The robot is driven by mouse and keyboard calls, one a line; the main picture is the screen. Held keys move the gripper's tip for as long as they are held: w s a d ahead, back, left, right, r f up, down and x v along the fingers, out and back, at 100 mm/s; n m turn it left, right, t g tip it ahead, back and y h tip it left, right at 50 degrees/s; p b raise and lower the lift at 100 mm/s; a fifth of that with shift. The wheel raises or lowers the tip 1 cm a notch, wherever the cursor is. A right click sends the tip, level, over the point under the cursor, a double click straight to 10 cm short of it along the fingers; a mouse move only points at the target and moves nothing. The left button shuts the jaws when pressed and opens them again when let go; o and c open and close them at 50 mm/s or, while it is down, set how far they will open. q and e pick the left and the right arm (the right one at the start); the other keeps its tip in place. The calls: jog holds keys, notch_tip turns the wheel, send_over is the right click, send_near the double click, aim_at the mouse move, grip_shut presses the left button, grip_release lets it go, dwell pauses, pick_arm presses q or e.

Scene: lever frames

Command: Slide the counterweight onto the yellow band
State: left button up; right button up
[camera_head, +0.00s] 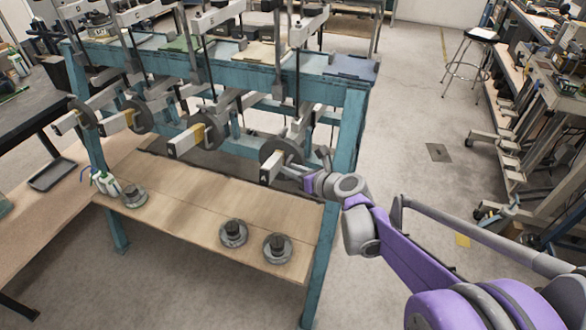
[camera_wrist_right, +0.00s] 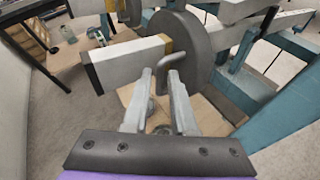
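The nearest lever beam (camera_head: 269,176) carries a grey disc counterweight (camera_head: 270,151), which also shows large in the right wrist view (camera_wrist_right: 196,38). A bent grey handle (camera_wrist_right: 166,62) sticks out from the disc. The yellow band (camera_wrist_right: 168,45) lies on the beam just left of the disc, toward the beam's dark end, and the disc's edge partly covers it in that view. My right gripper (camera_head: 296,170) is at the handle; its fingertips (camera_wrist_right: 161,75) stand on either side of it. I cannot tell whether they press on it. My left gripper is not in view.
Teal frame posts (camera_head: 349,135) stand close to my right gripper. Further beams with discs (camera_head: 215,128) are to the left. Below, a wooden shelf (camera_head: 185,220) holds round weights (camera_head: 277,248). A stool (camera_head: 480,37) and a cluttered bench are at right; open floor lies between.

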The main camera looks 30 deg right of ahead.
jog(key=v, duration=1)
jog(key=shift+s+r, duration=0.2)
jog(key=shift+s, duration=0.15)
